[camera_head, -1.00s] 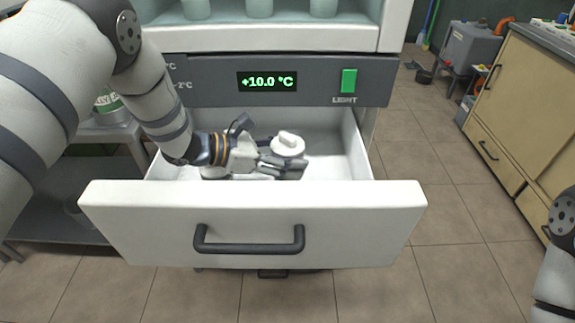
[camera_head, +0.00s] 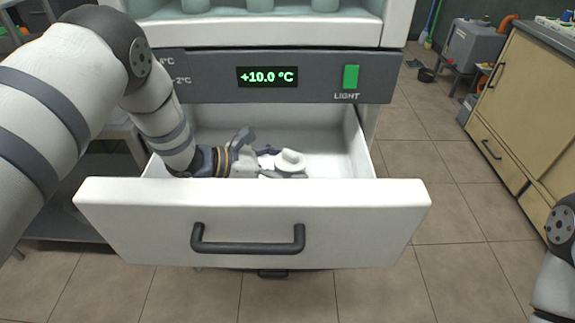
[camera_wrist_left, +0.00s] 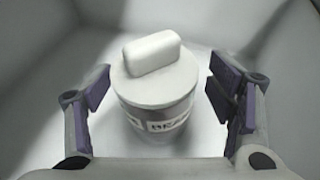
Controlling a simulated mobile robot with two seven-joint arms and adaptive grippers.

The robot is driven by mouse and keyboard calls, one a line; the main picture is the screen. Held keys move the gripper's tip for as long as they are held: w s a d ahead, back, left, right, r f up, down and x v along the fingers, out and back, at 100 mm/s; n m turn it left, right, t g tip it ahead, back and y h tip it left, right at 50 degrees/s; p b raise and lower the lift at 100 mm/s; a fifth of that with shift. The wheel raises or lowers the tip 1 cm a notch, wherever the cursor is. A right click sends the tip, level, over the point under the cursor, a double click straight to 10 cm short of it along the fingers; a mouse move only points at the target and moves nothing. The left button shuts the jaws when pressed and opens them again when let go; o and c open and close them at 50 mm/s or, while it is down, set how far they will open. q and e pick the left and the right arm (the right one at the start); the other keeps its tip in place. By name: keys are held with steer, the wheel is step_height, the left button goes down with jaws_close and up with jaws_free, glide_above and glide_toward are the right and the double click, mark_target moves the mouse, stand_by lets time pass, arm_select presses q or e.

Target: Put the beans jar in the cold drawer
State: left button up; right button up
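The beans jar (camera_head: 291,160) is inside the open white cold drawer (camera_head: 130,208). In the head view its white knobbed lid shows behind the drawer front, which hides the lower part. In the left wrist view the jar (camera_wrist_left: 153,90) stands upright on the drawer floor, its label partly readable. My left gripper (camera_head: 266,160) is down in the drawer beside the jar. In the left wrist view its fingers (camera_wrist_left: 160,82) are spread on both sides of the jar with gaps, not gripping it. My right gripper is out of view; only part of the right arm shows at the right edge.
The refrigerator panel (camera_head: 220,85) reads +10.0 °C and has a green light switch (camera_head: 350,78). Cups stand on the shelf above. The drawer's right part is empty. A beige cabinet (camera_head: 530,95) stands at right; the tiled floor between is clear.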

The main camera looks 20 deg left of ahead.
arm_select(q)
steer(key=shift+s+a+r, duration=0.15)
steer(key=shift+a+r, duration=0.15)
steer(key=shift+r, duration=0.25)
steer(key=shift+s+a+r, duration=0.15)
steer(key=shift+a+r, duration=0.15)
steer(key=shift+r, duration=0.25)
steer(key=p+v, duration=0.1)
steer(key=v, duration=0.9)
steer(key=shift+s+p, duration=0.3)
steer(key=shift+p, duration=0.1)
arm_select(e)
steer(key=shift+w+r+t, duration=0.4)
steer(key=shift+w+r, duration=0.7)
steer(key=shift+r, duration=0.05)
arm_select(q)
steer(key=shift+a+f, duration=0.1)
